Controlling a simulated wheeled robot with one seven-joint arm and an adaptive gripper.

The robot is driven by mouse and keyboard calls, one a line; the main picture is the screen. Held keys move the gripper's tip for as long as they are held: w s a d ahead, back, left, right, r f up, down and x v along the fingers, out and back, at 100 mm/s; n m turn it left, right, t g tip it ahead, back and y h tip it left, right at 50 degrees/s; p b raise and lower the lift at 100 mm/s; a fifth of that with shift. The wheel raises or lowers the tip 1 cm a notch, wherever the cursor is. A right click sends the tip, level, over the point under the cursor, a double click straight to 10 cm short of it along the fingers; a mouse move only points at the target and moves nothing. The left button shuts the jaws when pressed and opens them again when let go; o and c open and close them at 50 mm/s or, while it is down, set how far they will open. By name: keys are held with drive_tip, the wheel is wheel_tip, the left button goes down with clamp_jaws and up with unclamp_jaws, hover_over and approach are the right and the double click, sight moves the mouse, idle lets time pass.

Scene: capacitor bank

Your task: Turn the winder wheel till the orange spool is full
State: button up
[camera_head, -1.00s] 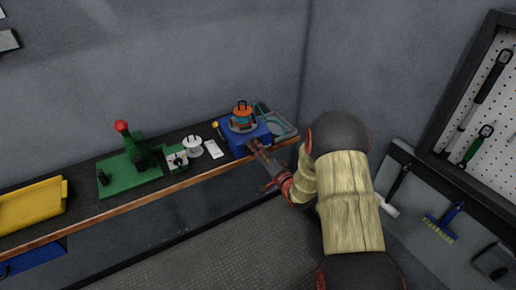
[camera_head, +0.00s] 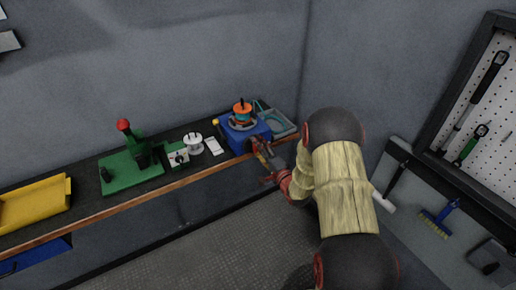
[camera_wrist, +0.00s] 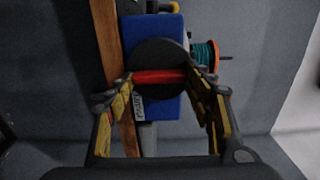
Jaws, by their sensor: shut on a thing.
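The blue winder (camera_head: 248,136) stands on the bench near its right end, with the orange spool (camera_head: 242,111) on top. In the wrist view the spool (camera_wrist: 214,56) shows an orange flange and teal windings; how full it is, I cannot tell. The dark round winder wheel (camera_wrist: 160,57) faces my wrist camera, with a red bar (camera_wrist: 160,76) across it. My gripper (camera_wrist: 162,80) is shut on the wheel's red bar, a finger at each end. In the head view my gripper (camera_head: 260,150) is at the winder's front, its contact partly hidden.
A grey tray (camera_head: 279,122) stands right of the winder. Tools hang on the right wall.

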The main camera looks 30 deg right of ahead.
drive_tip(key=o, duration=1.2)
drive_tip(key=shift+c, duration=0.2)
drive_tip(key=shift+s, duration=0.1)
drive_tip(key=s, duration=1.1)
drive_tip(key=shift+s+d, duration=0.25)
drive_tip(key=shift+s, duration=0.15)
